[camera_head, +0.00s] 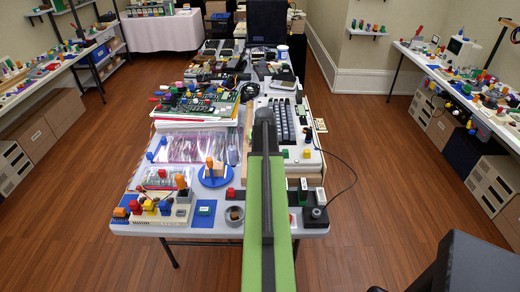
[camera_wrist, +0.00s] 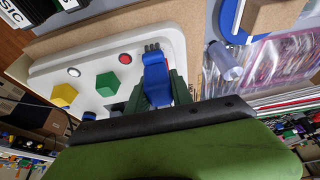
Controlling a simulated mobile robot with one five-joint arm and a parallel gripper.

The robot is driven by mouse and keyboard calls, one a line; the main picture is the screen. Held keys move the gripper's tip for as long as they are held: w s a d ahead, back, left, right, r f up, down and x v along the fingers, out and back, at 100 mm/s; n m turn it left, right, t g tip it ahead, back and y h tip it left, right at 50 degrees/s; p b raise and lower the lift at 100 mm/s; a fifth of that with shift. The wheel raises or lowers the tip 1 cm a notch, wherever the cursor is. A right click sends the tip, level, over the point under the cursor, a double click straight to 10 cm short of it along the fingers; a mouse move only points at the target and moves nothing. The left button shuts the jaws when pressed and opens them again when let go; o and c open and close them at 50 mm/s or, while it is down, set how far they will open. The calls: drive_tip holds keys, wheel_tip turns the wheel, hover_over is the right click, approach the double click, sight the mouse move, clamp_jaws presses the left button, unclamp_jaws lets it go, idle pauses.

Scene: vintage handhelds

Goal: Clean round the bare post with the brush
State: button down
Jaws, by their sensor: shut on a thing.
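My gripper (camera_wrist: 157,92) has dark green fingers, closed around a blue brush (camera_wrist: 156,78) whose dark tufted end points up in the wrist view. The brush is seen over a white panel. A pale blue-grey post (camera_wrist: 226,63) with nothing on top shows right of it, apart from the brush. The post seems to rise at the edge of a blue round base (camera_wrist: 228,18), which carries a wooden block (camera_wrist: 268,14). In the head view the blue base (camera_head: 214,180) lies left of my arm. My arm hides the gripper and brush there.
The white panel (camera_wrist: 95,62) bears a yellow block (camera_wrist: 63,95), a green block (camera_wrist: 107,84) and a red button (camera_wrist: 125,58). A clear bag (camera_wrist: 275,65) lies right of the post.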

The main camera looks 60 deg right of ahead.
drive_tip(key=shift+r, duration=0.1)
wheel_tip(320, 180, up, 6)
drive_tip(key=p, duration=0.6)
